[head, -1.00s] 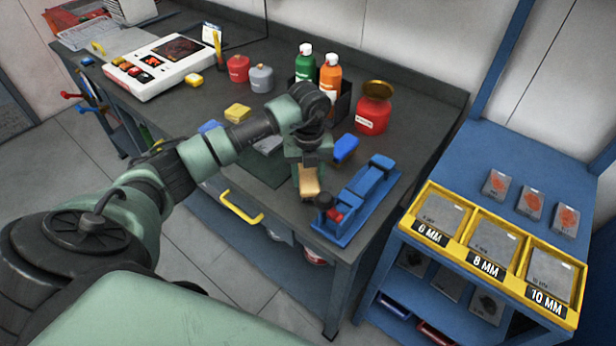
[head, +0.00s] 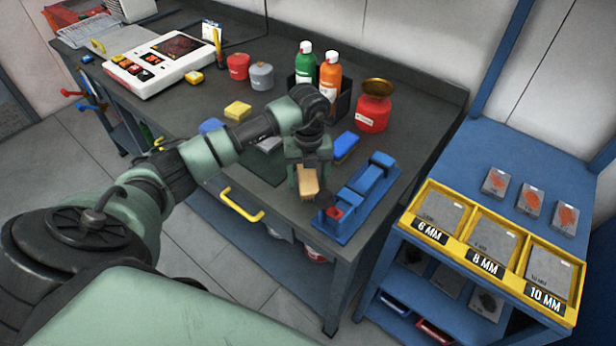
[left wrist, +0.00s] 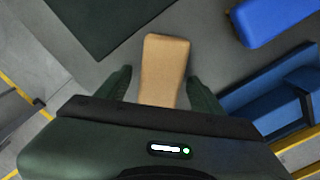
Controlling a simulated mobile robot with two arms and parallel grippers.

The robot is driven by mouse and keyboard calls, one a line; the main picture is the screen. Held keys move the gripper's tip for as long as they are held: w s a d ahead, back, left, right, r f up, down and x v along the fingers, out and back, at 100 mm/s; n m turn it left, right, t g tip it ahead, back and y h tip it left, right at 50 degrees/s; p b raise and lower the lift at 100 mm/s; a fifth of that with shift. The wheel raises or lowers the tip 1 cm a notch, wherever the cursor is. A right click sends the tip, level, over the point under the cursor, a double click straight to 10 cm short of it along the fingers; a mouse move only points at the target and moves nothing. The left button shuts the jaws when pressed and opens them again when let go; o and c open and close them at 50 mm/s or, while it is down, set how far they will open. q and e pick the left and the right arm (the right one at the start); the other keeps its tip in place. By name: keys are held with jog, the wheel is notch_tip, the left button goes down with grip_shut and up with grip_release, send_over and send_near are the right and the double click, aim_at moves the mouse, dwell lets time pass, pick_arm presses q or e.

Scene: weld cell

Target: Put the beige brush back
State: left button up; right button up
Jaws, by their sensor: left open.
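The beige brush (head: 308,181) is on the dark workbench near its front edge, left of the blue vise. In the left wrist view the beige brush (left wrist: 164,70) lies between the two spread fingers, with a visible gap on each side. My left gripper (head: 306,172) is open, pointing down over the brush; its fingers also show in the left wrist view (left wrist: 162,88). The near end of the brush is hidden behind the gripper body there. My right gripper is not in view.
The blue vise (head: 362,197) stands close right of the gripper. A blue block-like item (head: 346,145) lies behind it. A yellow one (head: 237,110), a red pot (head: 373,112) and bottles (head: 330,75) stand farther back. A dark mat (head: 266,164) lies to the left.

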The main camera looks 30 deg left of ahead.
aim_at(308, 176)
pick_arm(q)
notch_tip(308, 176, up, 12)
jog(key=b, duration=0.3)
jog(key=shift+f, duration=0.1)
dwell(0.3)
